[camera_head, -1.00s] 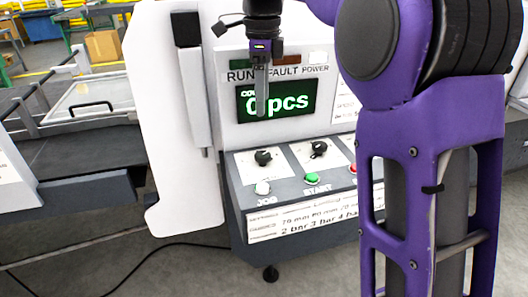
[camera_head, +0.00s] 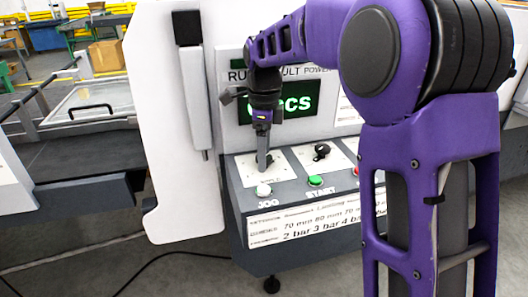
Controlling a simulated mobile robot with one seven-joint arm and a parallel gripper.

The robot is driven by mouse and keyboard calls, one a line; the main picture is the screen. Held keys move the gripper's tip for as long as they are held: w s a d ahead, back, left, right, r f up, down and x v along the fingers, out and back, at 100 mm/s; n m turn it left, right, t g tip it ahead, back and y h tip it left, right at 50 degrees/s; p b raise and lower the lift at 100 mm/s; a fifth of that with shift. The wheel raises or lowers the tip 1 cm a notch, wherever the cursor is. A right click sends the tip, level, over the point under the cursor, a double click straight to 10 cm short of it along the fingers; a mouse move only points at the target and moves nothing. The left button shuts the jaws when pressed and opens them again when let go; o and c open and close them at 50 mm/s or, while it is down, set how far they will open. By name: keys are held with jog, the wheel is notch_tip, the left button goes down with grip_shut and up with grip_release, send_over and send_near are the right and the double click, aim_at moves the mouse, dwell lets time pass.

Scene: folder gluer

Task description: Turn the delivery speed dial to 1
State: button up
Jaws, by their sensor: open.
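The machine's sloped control panel (camera_head: 240,190) carries two black dials on white plates. The right dial (camera_head: 321,151) is in plain view with its plate. My gripper (camera_head: 263,168) points down at the left plate (camera_head: 246,164), its fingers in front of the left dial, which is mostly hidden. I cannot tell whether the fingers touch the dial. The gripper is open. The dial labels and number marks are too small to read, so I cannot tell which dial sets the delivery speed or where it points.
Below the dials are a white JOG button (camera_head: 263,190), a green START button (camera_head: 315,181) and a partly hidden red button (camera_head: 356,171). A lit green counter display (camera_head: 300,100) is behind my gripper. A white side panel (camera_head: 180,190) stands at the left.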

grip_shut()
dwell(0.3)
